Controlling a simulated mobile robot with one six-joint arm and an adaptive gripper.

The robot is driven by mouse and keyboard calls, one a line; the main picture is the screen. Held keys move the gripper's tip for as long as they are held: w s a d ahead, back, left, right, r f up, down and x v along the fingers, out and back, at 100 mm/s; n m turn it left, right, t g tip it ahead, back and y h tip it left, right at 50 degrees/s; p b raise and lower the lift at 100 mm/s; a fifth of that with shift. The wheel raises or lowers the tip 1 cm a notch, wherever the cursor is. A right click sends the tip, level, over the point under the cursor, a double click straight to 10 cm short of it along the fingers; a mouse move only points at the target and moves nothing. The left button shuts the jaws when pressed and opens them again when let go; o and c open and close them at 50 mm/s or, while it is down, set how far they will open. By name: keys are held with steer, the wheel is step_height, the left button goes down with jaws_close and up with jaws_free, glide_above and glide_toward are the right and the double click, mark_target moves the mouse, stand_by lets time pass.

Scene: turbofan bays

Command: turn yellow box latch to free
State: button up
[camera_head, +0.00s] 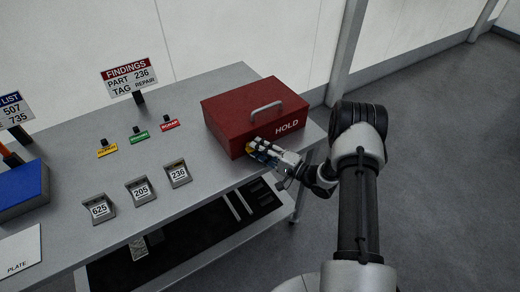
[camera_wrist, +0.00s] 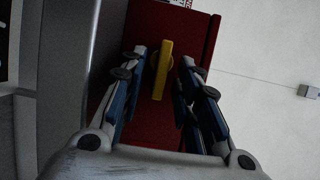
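A red box (camera_head: 247,106) marked HOLD, with a grey handle on its lid, stands at the right end of the grey table. Its red front face (camera_wrist: 151,125) fills the middle of the wrist view. The yellow latch (camera_wrist: 162,70) is a bar on that face, slightly tilted in the wrist view. In the head view my gripper (camera_head: 257,147) is at the box's front face and mostly hides the latch. In the wrist view my gripper (camera_wrist: 158,66) is open, with one finger on each side of the latch and a gap visible on both sides.
The grey table (camera_head: 210,210) holds yellow, green and red labelled stands (camera_head: 138,136), small numbered bins (camera_head: 140,190) and a FINDINGS sign (camera_head: 130,78). A blue box (camera_head: 20,190) is at the far left. A dark lower shelf (camera_head: 190,245) lies underneath. Floor right of the table is clear.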

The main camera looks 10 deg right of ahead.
steer(key=v, duration=1.2)
